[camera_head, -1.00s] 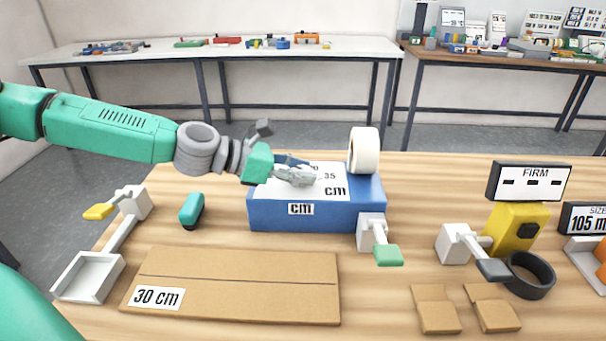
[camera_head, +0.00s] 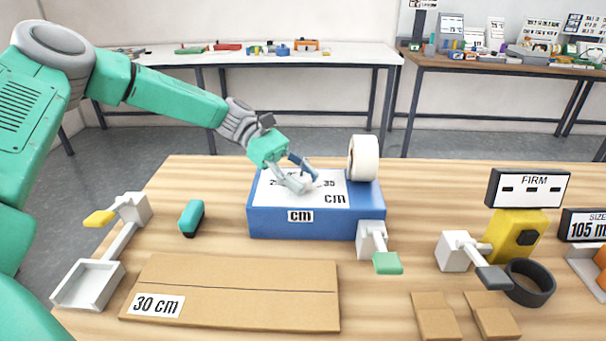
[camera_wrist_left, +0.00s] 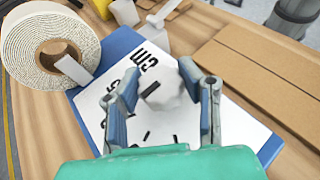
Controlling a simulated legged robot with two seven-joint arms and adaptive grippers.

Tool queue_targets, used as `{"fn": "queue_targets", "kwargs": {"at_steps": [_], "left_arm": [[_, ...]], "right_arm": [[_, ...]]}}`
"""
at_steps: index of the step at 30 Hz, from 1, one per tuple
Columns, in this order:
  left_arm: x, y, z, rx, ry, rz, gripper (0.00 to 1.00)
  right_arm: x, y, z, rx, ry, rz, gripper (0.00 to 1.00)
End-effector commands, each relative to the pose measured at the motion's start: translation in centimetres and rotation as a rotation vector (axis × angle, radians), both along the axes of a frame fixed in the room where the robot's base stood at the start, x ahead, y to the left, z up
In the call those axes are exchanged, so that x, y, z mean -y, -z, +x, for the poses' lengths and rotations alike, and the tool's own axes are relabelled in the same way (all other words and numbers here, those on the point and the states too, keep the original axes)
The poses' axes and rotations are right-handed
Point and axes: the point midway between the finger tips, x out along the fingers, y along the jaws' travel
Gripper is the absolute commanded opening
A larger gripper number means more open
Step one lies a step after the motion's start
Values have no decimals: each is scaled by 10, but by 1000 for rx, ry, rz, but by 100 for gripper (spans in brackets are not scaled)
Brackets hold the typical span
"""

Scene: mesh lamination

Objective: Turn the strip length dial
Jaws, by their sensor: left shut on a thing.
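The strip length dial (camera_wrist_left: 165,92), a pale grey knob with a dark mark, sits on the white scale plate of a blue box (camera_head: 300,222) marked "cm". In the head view the dial is mostly hidden behind my fingers, and the numbers near it are only partly legible. My left gripper (camera_head: 304,182) reaches down onto the plate from the left. In the left wrist view the left gripper's fingers (camera_wrist_left: 165,100) stand on both sides of the dial, shut on it. My right gripper is not in view.
A white tape roll (camera_head: 363,158) stands at the box's back right, and a green-tipped lever (camera_head: 387,263) at its front right. A cardboard sheet labelled "30 cm" (camera_head: 240,293) lies in front. A teal block (camera_head: 192,217) is left. A yellow device (camera_head: 512,238) stands right.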

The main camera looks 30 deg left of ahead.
Motion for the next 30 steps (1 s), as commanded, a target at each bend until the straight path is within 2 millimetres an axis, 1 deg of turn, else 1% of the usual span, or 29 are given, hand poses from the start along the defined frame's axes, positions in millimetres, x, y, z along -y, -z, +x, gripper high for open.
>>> {"fn": "queue_targets", "kwargs": {"at_steps": [1, 6, 15, 21, 30], "left_arm": [[-1, -1, 3, 2, 34, 7, 4], [-1, -1, 3, 3, 160, 5, 4], [-2, -1, 2, 6, 300, 4, 4], [-2, -1, 3, 6, 335, 4, 4], [-2, -1, 3, 8, 342, 4, 4]], "right_arm": [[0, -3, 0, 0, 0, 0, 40], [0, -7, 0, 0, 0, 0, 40], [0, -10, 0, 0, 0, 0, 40], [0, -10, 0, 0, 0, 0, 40], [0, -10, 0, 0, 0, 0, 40]]}}
